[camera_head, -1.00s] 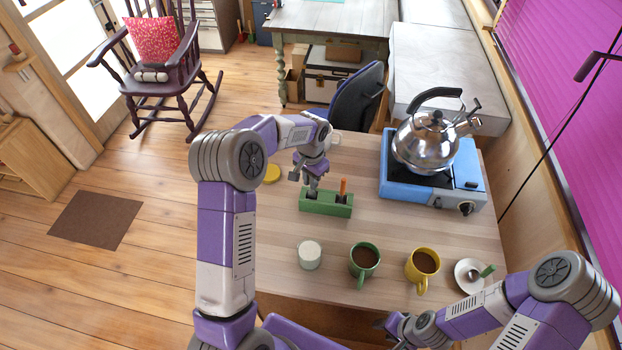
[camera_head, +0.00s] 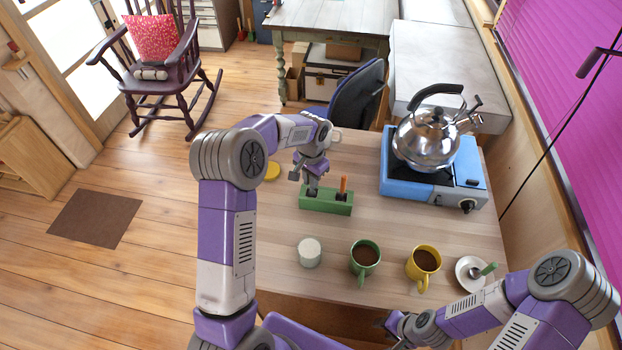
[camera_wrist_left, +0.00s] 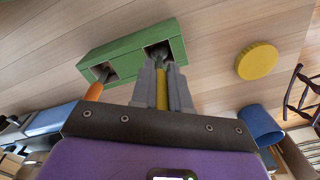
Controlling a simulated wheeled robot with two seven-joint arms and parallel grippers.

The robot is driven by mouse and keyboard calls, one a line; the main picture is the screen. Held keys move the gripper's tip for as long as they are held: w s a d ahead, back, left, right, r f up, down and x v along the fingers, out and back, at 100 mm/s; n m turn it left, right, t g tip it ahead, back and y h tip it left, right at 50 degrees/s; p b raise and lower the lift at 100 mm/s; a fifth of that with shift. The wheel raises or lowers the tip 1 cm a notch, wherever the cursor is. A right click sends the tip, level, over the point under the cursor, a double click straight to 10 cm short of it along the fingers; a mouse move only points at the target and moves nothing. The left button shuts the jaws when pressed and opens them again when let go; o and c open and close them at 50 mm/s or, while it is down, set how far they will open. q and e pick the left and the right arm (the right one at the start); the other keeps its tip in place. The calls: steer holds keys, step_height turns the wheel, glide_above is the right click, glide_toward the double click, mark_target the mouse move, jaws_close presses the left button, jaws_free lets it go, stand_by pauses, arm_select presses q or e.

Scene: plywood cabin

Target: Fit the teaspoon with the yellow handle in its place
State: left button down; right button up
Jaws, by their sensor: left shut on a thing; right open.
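The teaspoon's yellow handle (camera_wrist_left: 162,97) shows in the left wrist view between the fingers of my left gripper (camera_wrist_left: 161,85), which is shut on it. The handle points into an open slot of the green block (camera_wrist_left: 126,53); how deep the spoon sits is hidden by the fingers. In the head view my left gripper (camera_head: 311,186) is over the left slot of the green block (camera_head: 326,206), and the spoon is barely visible. An orange-handled spoon (camera_head: 343,184) stands in the other slot. My right gripper (camera_head: 384,323) is open at the table's front edge, partly hidden by its arm.
A white cup (camera_head: 309,253), a green mug (camera_head: 364,258) and a yellow mug (camera_head: 424,264) stand along the front. A saucer (camera_head: 464,281) with a green-handled spoon is at the right. A kettle (camera_head: 428,140) sits on a blue stove (camera_head: 443,191). A yellow lid (camera_head: 272,172) lies left.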

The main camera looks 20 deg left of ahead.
arm_select(q)
steer(key=shift+f+b, duration=0.6)
steer(key=shift+f, duration=0.35)
steer(key=c, duration=1.5)
jaws_free()
steer(key=shift+o, duration=0.5)
steer(key=o, duration=0.5)
steer(key=shift+o, duration=0.4)
steer(key=o, duration=0.5)
steer(key=shift+c, duration=0.2)
steer(key=shift+r, duration=0.15)
